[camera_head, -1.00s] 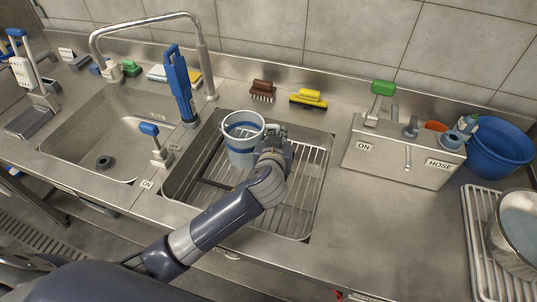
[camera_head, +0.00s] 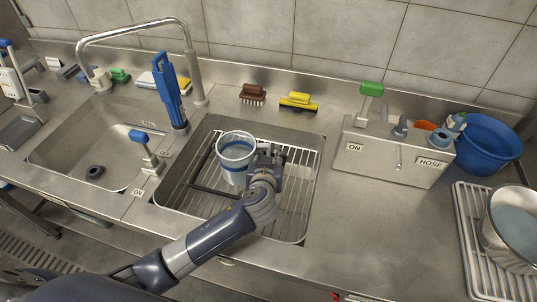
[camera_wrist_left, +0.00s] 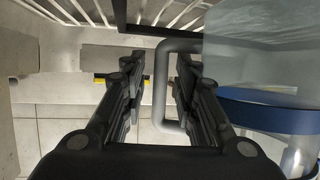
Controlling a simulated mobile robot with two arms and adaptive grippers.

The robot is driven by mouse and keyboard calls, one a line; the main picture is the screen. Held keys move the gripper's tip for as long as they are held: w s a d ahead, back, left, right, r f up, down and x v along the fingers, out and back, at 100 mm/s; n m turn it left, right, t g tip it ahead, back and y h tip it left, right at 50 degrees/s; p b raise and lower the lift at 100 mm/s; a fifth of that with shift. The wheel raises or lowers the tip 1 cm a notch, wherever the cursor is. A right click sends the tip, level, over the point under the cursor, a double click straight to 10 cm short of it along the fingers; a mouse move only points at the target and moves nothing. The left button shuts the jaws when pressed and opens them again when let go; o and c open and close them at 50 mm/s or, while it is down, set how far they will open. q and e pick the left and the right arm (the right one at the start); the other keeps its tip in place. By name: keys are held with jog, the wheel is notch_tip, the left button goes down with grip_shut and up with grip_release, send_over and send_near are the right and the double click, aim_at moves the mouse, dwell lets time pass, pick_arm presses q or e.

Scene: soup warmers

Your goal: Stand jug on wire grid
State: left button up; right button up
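The jug (camera_head: 234,168), pale and translucent with a blue band, is upright over the wire grid (camera_head: 296,190) in the right-hand sink basin. Its base appears to rest on the grid, though the contact is hard to see. My left gripper (camera_head: 262,158) is at the jug's right side. In the left wrist view, the jug (camera_wrist_left: 265,55) is at the right, and its grey handle (camera_wrist_left: 159,90) passes between the fingers of my left gripper (camera_wrist_left: 158,75). Gaps show on both sides of the handle, so the fingers are open around it. My right gripper is out of view.
A tall tap (camera_head: 195,75) and a blue-handled tool (camera_head: 170,90) stand left of the basin. A steel box (camera_head: 390,155) marked ON and HOSE stands at the right, near a blue bucket (camera_head: 488,145). Brushes (camera_head: 252,94) lie behind the basin.

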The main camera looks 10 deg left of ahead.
pick_arm(q)
jog(key=shift+r, duration=0.2)
jog(key=shift+s, duration=0.25)
jog(key=v, duration=1.1)
jog(key=shift+s+b, duration=0.25)
jog(key=shift+b, duration=0.1)
jog(key=shift+d+r, duration=0.15)
jog(key=shift+r, duration=0.05)
